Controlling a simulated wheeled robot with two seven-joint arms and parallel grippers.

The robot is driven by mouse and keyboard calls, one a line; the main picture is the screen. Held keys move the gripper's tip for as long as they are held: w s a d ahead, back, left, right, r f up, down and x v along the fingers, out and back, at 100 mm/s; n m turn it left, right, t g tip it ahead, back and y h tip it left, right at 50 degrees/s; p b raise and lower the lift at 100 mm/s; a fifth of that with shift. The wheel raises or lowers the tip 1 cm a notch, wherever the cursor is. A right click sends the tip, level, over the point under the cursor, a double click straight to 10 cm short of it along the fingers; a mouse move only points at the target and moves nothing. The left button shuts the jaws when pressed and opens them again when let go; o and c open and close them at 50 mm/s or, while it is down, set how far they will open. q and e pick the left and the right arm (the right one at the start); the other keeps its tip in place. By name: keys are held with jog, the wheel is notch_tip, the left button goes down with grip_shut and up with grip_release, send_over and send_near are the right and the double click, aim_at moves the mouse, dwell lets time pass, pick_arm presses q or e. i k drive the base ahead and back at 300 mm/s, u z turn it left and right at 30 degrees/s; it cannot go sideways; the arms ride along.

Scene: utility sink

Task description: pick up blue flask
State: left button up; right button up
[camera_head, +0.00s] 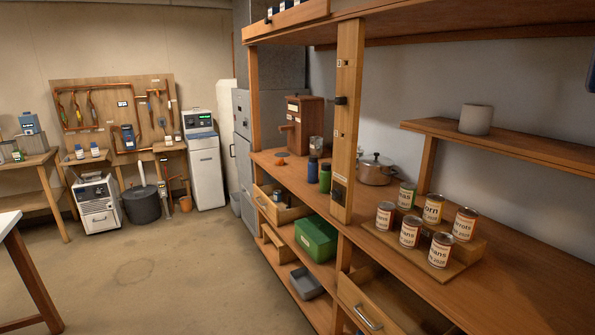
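The blue flask (313,169) stands upright on the wooden workbench, behind the front post from my view and just left of it. A green flask (325,178) stands close beside it on the right, slightly nearer to me. The blue flask has a dark cap, and its body looks unobstructed. Neither of my grippers is in view, and nothing is touching the flask.
The wooden post (347,120) rises just right of the flasks. A wooden box (305,124) and a pot (375,170) stand behind. Several cans sit on a board (441,270) at right. Open drawers (281,207) jut out below the bench. The floor (150,270) is clear.

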aim_at(314, 164)
jog(key=u, duration=0.4)
jog(key=i, duration=1.8)
jog(key=z, duration=0.9)
